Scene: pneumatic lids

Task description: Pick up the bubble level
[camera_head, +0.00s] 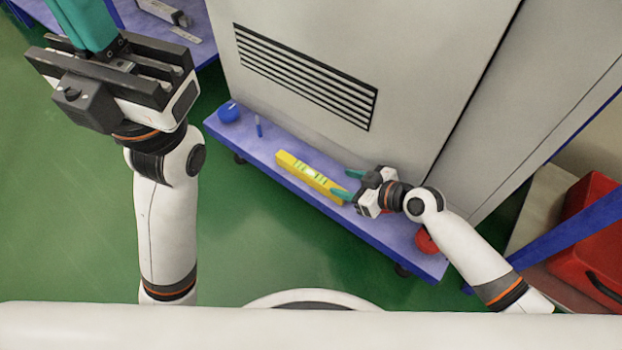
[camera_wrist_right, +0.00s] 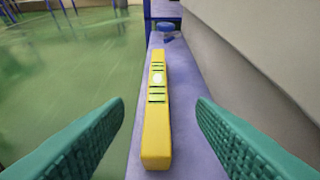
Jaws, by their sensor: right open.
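The yellow bubble level (camera_head: 312,176) lies on a narrow blue-purple shelf (camera_head: 262,157) in front of a large pale cabinet. My right gripper (camera_head: 347,184) is open at the level's right end in the head view, with its teal fingers pointing toward it. In the right wrist view the level (camera_wrist_right: 156,117) lies lengthwise ahead, between the two spread fingers (camera_wrist_right: 160,115), and neither finger visibly touches it. My left gripper (camera_head: 88,25) is raised at the upper left, far from the level. Its fingertips are cut off by the frame edge.
A blue round object (camera_head: 229,111) and a small blue stick (camera_head: 259,127) are at the shelf's left end. A red round object (camera_head: 426,241) is near its right end. The cabinet (camera_head: 320,35) walls the shelf's back. A red case (camera_head: 590,240) stands far right.

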